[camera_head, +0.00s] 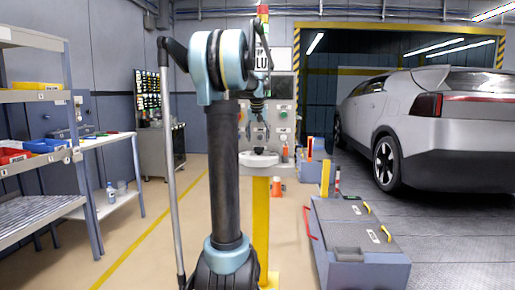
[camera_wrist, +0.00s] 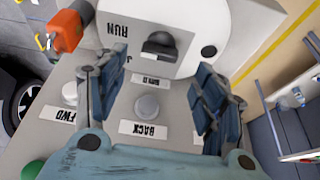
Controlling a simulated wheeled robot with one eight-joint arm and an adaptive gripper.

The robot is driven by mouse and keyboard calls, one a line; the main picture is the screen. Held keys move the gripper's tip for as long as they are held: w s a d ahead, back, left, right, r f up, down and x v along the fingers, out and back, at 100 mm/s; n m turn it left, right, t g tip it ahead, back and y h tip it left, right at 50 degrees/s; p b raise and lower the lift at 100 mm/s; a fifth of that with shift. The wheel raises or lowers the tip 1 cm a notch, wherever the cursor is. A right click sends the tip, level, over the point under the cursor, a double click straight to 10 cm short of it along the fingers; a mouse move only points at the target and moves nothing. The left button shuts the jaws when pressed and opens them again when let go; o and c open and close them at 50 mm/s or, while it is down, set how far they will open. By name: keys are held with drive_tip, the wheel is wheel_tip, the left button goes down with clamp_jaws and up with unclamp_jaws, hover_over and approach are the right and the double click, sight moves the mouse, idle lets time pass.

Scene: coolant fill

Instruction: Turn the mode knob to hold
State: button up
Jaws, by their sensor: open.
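The mode knob (camera_wrist: 160,46) is black and sits on a pale rounded plate (camera_wrist: 185,25) at the top middle of the wrist view. The label "RUN" (camera_wrist: 124,29) shows inverted at its left; I cannot make out a hold mark. My gripper (camera_wrist: 162,66) is open, its two blue-grey fingers apart on either side below the knob, with nothing between them gripped.
In the wrist view, a grey button (camera_wrist: 147,106) above a "BACK" label lies between the fingers. A "FWD" label (camera_wrist: 60,115) and an orange part (camera_wrist: 68,30) are at left. In the head view, a grey chest (camera_head: 350,235) and car (camera_head: 430,120) stand right, shelves (camera_head: 35,95) left.

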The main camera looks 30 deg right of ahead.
drive_tip(key=shift+x, duration=2.75)
clamp_jaws()
drive_tip(key=shift+a, duration=0.1)
